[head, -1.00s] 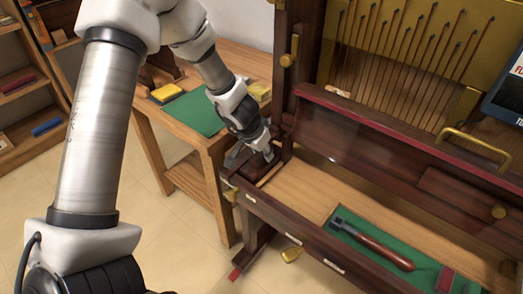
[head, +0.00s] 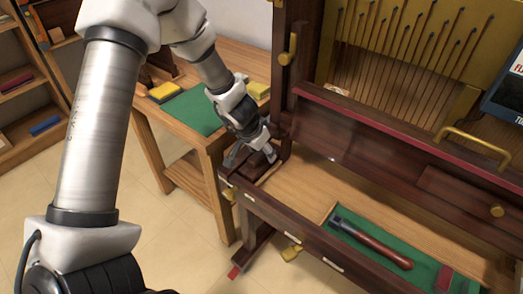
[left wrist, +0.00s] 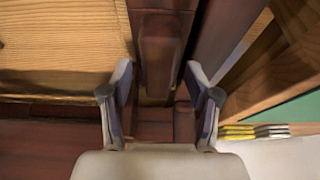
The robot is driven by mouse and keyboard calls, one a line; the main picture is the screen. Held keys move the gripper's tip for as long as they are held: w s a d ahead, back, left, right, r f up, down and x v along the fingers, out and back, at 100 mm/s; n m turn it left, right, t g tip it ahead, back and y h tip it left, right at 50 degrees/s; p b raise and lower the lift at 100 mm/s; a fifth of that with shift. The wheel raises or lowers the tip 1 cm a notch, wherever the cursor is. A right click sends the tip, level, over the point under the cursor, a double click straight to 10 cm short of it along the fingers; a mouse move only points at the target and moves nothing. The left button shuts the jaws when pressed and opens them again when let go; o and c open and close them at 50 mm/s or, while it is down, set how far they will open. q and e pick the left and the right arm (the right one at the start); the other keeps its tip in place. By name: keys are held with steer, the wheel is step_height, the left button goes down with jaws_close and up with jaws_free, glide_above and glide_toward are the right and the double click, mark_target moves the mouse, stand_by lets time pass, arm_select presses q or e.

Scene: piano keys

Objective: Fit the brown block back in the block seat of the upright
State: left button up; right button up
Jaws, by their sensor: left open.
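The upright (head: 345,140) is a dark wooden piano case, open at the front. The brown block (head: 259,165) sits low at the left end of its key bed, partly hidden by my left gripper (head: 255,155). In the left wrist view a dark brown block (left wrist: 160,45) runs up from between the open, well-parted fingers of my left gripper (left wrist: 160,100). The fingers stand on either side and do not clearly touch it. The block seat is mostly hidden, so I cannot tell how fully the block is seated. My right gripper is out of view.
A wooden side table (head: 233,55) with a green mat (head: 195,108) and yellow blocks stands left of the upright. A wood-handled tool (head: 372,243) lies in a green-lined tray on the key bed. The middle of the key bed (head: 300,185) is clear.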

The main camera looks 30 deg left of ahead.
arm_select(q)
steer(key=shift+s+r, duration=0.1)
steer(key=shift+r, duration=0.45)
steer(key=v, duration=1)
steer(key=shift+s+r, duration=0.25)
steer(key=shift+r, duration=0.1)
